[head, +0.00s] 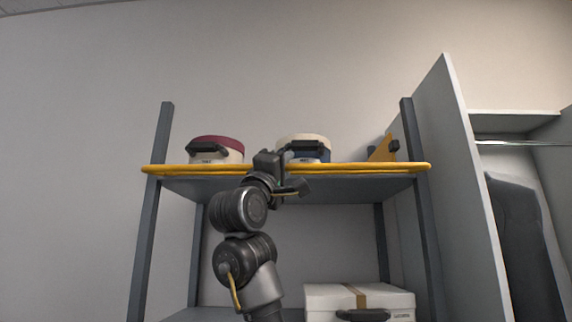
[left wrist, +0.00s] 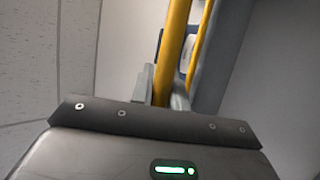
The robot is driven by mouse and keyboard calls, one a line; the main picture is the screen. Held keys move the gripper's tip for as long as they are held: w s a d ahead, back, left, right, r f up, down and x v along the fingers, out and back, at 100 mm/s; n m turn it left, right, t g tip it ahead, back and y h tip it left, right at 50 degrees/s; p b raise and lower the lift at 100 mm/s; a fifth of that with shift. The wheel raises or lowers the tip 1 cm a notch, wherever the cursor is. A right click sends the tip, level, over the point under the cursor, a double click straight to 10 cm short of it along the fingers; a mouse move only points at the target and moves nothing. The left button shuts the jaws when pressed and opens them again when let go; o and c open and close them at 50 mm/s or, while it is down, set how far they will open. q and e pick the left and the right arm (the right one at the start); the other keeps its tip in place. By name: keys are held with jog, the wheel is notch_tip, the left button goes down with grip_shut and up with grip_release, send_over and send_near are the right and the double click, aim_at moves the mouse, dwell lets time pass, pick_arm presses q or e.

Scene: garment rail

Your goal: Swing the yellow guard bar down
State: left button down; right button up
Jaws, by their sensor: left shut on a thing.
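The yellow guard bar (head: 210,169) runs level across the front of the upper shelf, from the left post to the right post. My left gripper (head: 287,160) is at the bar, a little left of the shelf's right half, and is shut on it. My right gripper is not in view.
Behind the bar on the shelf (head: 345,187) stand a maroon-lidded box (head: 222,143), a cream-lidded box (head: 305,139) and a yellow object (head: 382,150). A white box (head: 335,297) sits below. A grey panel (head: 455,180) borders the right; the left is open.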

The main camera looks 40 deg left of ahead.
pick_arm(q)
notch_tip(320, 180, up, 3)
jog(key=shift+a+b, duration=0.1)
jog(key=shift+b, duration=0.8)
jog(key=c, duration=1.4)
grip_release()
jog(key=shift+w, duration=0.15)
jog(key=shift+o, duration=0.2)
